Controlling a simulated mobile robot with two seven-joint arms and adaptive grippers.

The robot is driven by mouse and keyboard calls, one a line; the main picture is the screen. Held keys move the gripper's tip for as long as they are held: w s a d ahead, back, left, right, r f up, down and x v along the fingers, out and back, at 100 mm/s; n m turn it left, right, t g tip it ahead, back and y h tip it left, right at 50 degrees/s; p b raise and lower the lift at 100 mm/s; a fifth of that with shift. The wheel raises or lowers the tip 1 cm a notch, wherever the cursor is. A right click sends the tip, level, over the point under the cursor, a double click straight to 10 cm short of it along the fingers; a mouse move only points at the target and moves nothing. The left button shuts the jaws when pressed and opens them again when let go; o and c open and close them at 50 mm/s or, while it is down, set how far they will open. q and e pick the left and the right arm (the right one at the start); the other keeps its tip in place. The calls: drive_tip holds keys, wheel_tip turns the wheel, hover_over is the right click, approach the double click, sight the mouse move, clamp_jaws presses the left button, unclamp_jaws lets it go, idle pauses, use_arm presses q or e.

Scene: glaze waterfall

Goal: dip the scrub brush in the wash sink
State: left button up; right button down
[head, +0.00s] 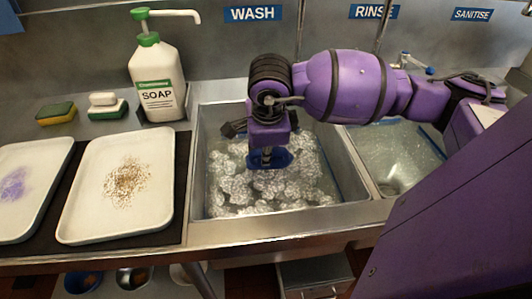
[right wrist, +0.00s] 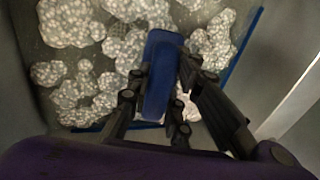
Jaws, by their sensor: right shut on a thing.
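My right gripper (head: 267,148) reaches down into the wash sink (head: 197,165) under the WASH sign and is shut on the blue scrub brush (head: 270,160). In the right wrist view, the fingers (right wrist: 162,92) grip the sides of the brush's blue body (right wrist: 161,60). White foam (head: 270,188) floats in clumps on the water around and below the brush. The foam hides the underside of the brush, so I cannot tell how deep it sits. My left gripper is not in view.
A SOAP pump bottle (head: 157,80) stands behind the sink's left corner. Two sponges (head: 57,113) (head: 107,106) lie at the back left. A tray with brown crumbs (head: 121,190) and another with a purple smear (head: 28,190) lie left. The rinse sink (head: 400,150) adjoins on the right.

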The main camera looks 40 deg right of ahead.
use_arm(q)
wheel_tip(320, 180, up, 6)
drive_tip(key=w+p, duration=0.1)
drive_tip(key=p, duration=0.5)
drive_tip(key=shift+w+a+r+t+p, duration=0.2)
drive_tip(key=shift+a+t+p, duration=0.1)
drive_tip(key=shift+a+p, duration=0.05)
use_arm(e)
wheel_tip(320, 180, up, 15)
drive_tip(key=shift+r, duration=0.15)
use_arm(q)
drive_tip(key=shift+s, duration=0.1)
